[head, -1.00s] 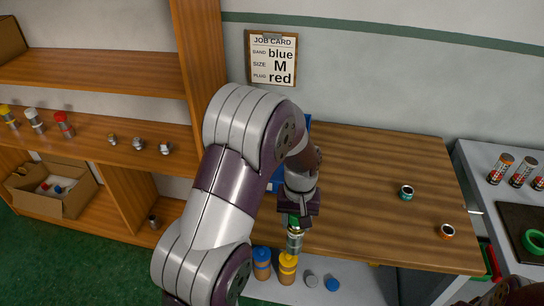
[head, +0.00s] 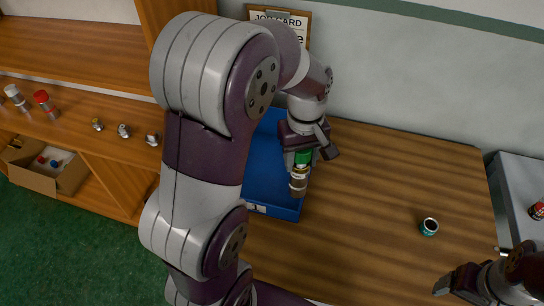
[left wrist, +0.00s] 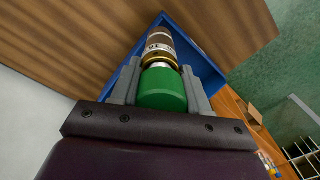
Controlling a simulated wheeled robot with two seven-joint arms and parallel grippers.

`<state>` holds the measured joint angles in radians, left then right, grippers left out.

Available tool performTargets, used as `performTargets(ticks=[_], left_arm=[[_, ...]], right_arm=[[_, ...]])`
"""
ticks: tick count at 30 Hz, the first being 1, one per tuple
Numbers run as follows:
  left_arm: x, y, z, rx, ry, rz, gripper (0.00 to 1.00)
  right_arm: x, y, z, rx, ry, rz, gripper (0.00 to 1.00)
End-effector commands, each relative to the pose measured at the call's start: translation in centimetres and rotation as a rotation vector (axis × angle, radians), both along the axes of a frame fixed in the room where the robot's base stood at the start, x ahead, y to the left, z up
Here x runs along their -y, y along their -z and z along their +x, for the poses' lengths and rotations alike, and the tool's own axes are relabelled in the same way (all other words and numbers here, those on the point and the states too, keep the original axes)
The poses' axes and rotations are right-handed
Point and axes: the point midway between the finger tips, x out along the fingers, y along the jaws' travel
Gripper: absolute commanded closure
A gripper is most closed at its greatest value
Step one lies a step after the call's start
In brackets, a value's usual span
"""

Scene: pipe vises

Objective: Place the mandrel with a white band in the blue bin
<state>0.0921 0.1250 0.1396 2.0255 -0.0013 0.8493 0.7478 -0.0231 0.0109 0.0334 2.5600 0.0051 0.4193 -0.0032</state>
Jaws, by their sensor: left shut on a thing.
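My left gripper (head: 304,155) is shut on the green end of a mandrel (head: 299,182). The mandrel points downward, with its free end over the right part of the blue bin (head: 262,172) in the head view. In the left wrist view the mandrel (left wrist: 160,50) shows its green end between the fingers, then a brass-coloured collar, a white band and a brownish tip. The blue bin (left wrist: 205,72) lies behind it there. My arm hides the bin's left part in the head view. My right gripper (head: 467,270) is at the lower right, apparently open and empty.
A teal-ringed piece (head: 429,227) stands on the wooden table (head: 380,180), which is otherwise mostly clear right of the bin. A shelf with small fittings (head: 124,131) and a cardboard box (head: 70,175) is at the left. A grey bench (head: 515,190) is at the right.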

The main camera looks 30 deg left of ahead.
Motion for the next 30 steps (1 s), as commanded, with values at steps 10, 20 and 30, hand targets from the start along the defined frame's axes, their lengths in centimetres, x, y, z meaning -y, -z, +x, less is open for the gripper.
performTargets(ticks=[10,20,30], left_arm=[[-7.3,4.1,0.2,-0.003,-0.007,-0.001,1.00],[-11.0,7.7,0.3,-0.006,0.001,-0.002,1.00],[-11.0,10.6,0.4,0.001,0.001,0.001,1.00]], right_arm=[[0.0,-1.4,0.0,0.000,0.000,0.000,0.20],[0.0,-2.3,0.0,0.000,0.000,0.000,0.20],[0.0,-2.6,0.0,0.000,0.000,0.000,0.20]])
